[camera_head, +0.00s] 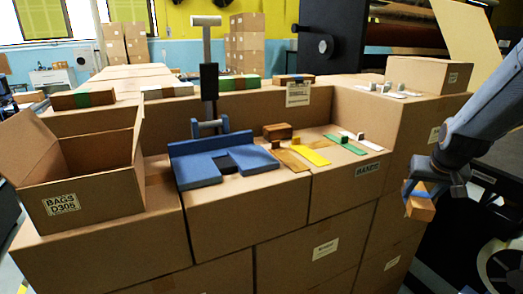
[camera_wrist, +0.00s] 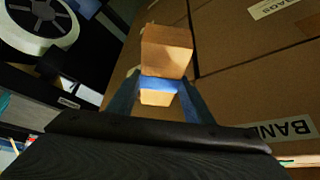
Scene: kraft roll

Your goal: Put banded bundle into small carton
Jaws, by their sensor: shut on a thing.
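My gripper (camera_head: 416,193) is at the right in the head view, in front of the stacked cartons' right side. It is shut on a small brown bundle (camera_head: 420,209) with a blue band. In the wrist view the banded bundle (camera_wrist: 166,52) sits between the two fingers (camera_wrist: 158,92), its blue band at the fingertips. The small carton (camera_head: 95,188), labelled "BAGS D305", stands open with raised flaps at the far left of the head view. My gripper is far to the right of it. The carton's floor is hidden.
A blue U-shaped fixture (camera_head: 225,160) with an upright post stands on the boxes between carton and gripper. A brown block (camera_head: 277,131) and coloured strips (camera_head: 312,156) lie right of it. A closed box (camera_head: 428,74) stands back right. A white roll (camera_head: 500,268) is lower right.

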